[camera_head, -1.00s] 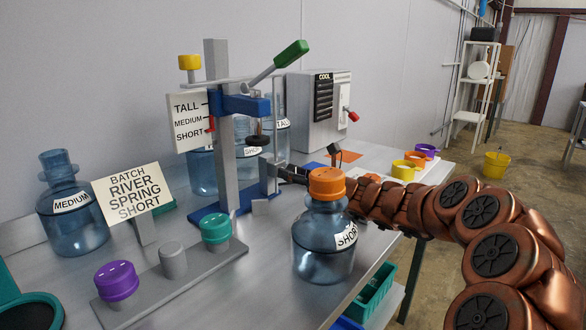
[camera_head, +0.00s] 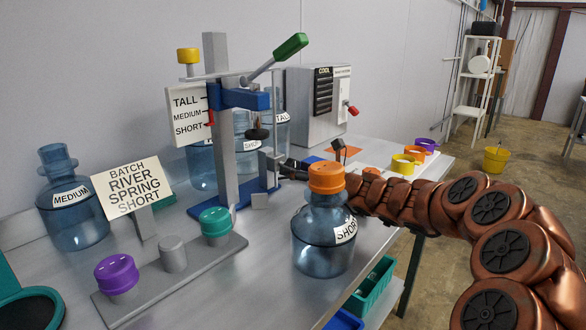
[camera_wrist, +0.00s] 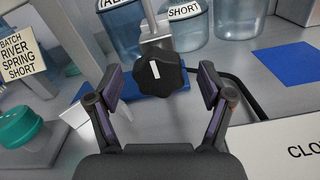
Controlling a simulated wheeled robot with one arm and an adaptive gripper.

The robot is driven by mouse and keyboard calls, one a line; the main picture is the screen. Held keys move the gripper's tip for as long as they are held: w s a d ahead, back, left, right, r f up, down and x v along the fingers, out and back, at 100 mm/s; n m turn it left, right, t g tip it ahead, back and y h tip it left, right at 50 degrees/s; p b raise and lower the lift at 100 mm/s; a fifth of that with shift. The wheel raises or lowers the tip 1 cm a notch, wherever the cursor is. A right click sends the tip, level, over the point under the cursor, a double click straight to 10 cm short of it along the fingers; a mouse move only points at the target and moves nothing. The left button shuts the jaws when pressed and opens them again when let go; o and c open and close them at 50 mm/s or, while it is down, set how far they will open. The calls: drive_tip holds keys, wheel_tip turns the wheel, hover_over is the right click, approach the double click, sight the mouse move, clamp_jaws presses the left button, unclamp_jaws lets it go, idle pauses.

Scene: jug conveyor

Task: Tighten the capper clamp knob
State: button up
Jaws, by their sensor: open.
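The clamp knob (camera_wrist: 161,74) is black and lobed, with a white mark, in the middle of the wrist view. My gripper (camera_wrist: 160,80) is open, one finger at each side of the knob, with a visible gap on both sides. In the head view, my gripper (camera_head: 290,171) is partly hidden at the foot of the capper, beside its grey clamp block (camera_head: 270,166); I cannot make out the knob there. The capper has a grey post (camera_head: 218,130), a blue bracket (camera_head: 240,98), a blue base (camera_head: 228,203) and a green-tipped lever (camera_head: 290,46).
A SHORT jug (camera_head: 323,240) with an orange cap stands close in front of my arm. A sign (camera_head: 132,185) reads BATCH RIVER SPRING SHORT. A rack (camera_head: 190,268) holds purple and teal caps. A scale board (camera_head: 188,116) shows TALL, MEDIUM, SHORT. More jugs stand behind the capper.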

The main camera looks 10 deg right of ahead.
drive_tip(key=v, duration=1)
drive_tip(key=shift+s+d, duration=0.15)
drive_tip(key=shift+s, duration=0.2)
